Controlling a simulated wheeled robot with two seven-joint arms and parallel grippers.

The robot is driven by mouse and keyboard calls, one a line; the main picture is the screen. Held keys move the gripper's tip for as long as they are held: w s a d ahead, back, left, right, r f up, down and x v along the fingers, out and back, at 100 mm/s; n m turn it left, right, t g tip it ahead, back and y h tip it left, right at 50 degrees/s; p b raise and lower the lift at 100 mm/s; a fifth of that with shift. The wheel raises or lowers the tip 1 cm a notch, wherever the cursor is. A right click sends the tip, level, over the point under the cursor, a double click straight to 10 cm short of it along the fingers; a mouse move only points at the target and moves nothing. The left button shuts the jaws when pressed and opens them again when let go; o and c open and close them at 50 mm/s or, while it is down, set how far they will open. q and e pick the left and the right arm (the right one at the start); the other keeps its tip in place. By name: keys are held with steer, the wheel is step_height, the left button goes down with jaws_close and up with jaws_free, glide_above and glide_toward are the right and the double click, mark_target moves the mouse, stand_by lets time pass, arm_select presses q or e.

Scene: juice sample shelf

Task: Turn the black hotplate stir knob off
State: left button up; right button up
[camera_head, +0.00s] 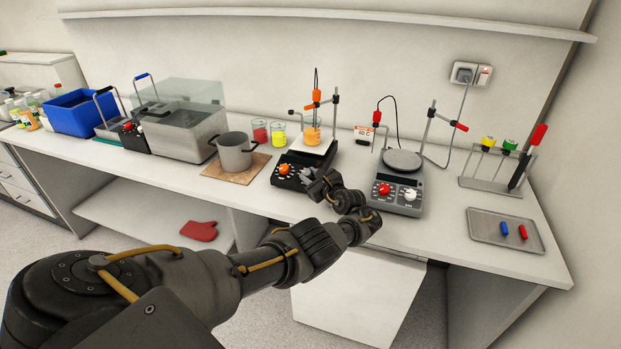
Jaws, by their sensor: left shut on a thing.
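The black hotplate (277,181) stands on the bench, with an orange knob (284,169) at the left of its front panel. A beaker of orange liquid (312,136) stands on its pale top plate. My left gripper (308,177) is at the right part of that front panel, shut on the stir knob there. The fingers and wrist hide that knob, so its setting cannot be seen. My right gripper is not in view.
A grey pot (235,157) on a board stands to the left. Red and yellow beakers (278,133) stand behind. A metal tray (484,236) lies at the right.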

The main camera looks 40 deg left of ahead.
arm_select(q)
steer(key=o, duration=1)
steer(key=shift+c, duration=0.2)
steer(key=p+v, duration=0.1)
steer(key=v, duration=0.2)
steer(key=p+v, duration=0.2)
steer(key=v, duration=0.1)
steer(key=p+v, duration=0.2)
steer(key=v, duration=0.1)
steer(key=shift+d+r, duration=0.1)
steer(key=shift+r, duration=0.2)
steer(key=shift+s+d+f+p, duration=0.1)
steer(key=shift+d+p, duration=0.1)
steer(key=shift+d, duration=0.15)
steer(key=shift+s+d+f+p, duration=0.1)
steer(key=shift+s+d+p, duration=0.05)
steer(key=shift+d, duration=0.25)
